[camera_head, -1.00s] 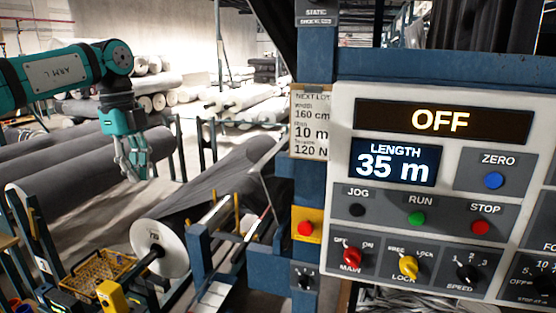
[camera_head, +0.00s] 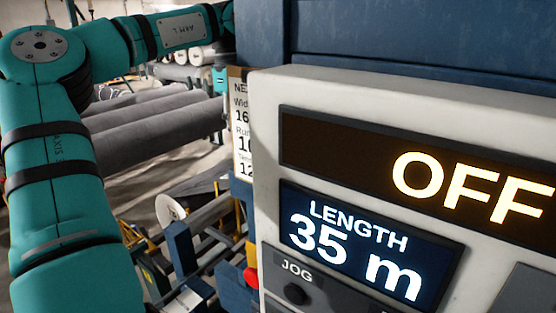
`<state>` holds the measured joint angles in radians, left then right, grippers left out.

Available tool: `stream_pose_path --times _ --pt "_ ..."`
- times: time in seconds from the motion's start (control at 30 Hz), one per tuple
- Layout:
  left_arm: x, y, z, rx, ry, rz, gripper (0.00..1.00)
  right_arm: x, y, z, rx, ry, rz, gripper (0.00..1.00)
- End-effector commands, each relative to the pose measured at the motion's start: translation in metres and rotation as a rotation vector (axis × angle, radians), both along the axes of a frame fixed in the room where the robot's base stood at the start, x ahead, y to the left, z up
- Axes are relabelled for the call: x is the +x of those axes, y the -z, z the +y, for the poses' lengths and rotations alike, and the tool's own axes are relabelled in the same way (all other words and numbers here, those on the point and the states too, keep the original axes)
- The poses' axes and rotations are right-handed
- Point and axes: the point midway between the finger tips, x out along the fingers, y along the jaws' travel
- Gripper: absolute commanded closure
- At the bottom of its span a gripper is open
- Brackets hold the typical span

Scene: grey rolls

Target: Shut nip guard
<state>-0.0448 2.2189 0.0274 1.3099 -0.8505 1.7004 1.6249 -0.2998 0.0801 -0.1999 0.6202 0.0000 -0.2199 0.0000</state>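I cannot pick out a nip guard with certainty. The machine's control panel (camera_head: 268,150) fills the right of the view, its upper display (camera_head: 340,155) reading OFF and its length display (camera_head: 325,265) reading 35 m. My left arm fills the left side and reaches across the top towards the machine's blue frame. Its far end passes behind the frame, with a small teal part showing beside the hanging card. My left gripper's fingers are hidden. My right gripper is not in view.
A white-ended roll (camera_head: 170,209) and the machine's lower bars (camera_head: 208,213) lie below my arm. Large grey rolls (camera_head: 160,130) lie behind. A red button (camera_head: 251,277) on yellow sits at the panel's left edge. The blue frame (camera_head: 400,40) blocks the upper right.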

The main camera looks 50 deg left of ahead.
Motion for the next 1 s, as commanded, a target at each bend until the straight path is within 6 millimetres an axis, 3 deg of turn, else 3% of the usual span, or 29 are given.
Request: stream_pose_path --times 0.17,0.7,1.0 --pt "0.000 0.008 -0.001 -0.002 -0.001 0.002 1.00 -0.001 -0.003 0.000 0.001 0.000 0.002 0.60" --pt "0.001 0.091 -0.008 -0.002 0.001 0.001 1.00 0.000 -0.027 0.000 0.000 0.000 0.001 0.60" --pt "0.001 0.100 -0.008 0.000 0.000 -0.001 1.00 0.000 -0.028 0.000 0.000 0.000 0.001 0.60"
